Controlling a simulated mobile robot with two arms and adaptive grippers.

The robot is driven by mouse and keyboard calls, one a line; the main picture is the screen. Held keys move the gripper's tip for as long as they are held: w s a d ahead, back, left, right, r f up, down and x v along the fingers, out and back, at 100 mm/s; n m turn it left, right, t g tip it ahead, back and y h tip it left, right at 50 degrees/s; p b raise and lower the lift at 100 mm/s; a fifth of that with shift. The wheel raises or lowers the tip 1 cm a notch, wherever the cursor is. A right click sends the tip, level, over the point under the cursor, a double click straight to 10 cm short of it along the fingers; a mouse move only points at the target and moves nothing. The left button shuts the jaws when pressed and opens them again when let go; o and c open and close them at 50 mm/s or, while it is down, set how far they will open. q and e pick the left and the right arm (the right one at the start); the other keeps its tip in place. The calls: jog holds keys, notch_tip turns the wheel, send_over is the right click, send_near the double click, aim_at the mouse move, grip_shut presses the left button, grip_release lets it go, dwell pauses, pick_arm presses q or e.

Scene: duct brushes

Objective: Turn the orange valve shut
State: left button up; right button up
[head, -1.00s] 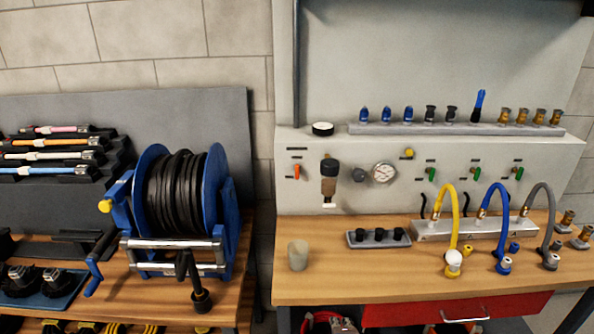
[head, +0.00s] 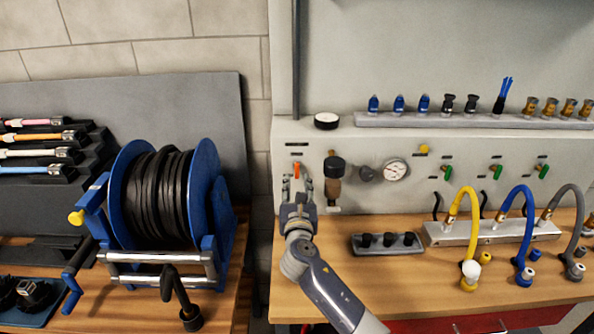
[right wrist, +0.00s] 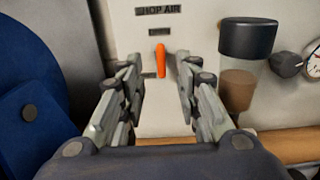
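The orange valve (head: 297,169) is a small lever on the pale back panel, left of the brown-and-black filter. It also shows in the right wrist view (right wrist: 161,61), pointing up and down below a "SHOP AIR" label. My right gripper (head: 297,183) is just in front of and below it in the head view. In the right wrist view its fingers (right wrist: 158,72) are spread left and right, open and empty, with the lever seen between the tips. I cannot tell if they touch it. My left gripper is not in view.
The filter (head: 334,181) and a gauge (head: 396,169) are mounted right of the valve. A blue hose reel (head: 206,165) stands to the left. A grey tray (head: 360,247) with black fittings and a manifold (head: 440,237) with coloured hoses sit on the bench.

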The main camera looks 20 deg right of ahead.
aim_at(297, 171)
jog(key=x, duration=0.4)
jog(key=shift+f, duration=0.25)
jog(key=x, duration=0.3)
jog(key=shift+w, duration=0.1)
jog(key=shift+w+d, duration=0.15)
jog(key=shift+w, duration=0.05)
jog(key=shift+c, duration=1.1)
jog(key=c, duration=0.5)
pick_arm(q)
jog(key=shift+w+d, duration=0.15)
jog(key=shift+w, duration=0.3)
pick_arm(e)
grip_shut()
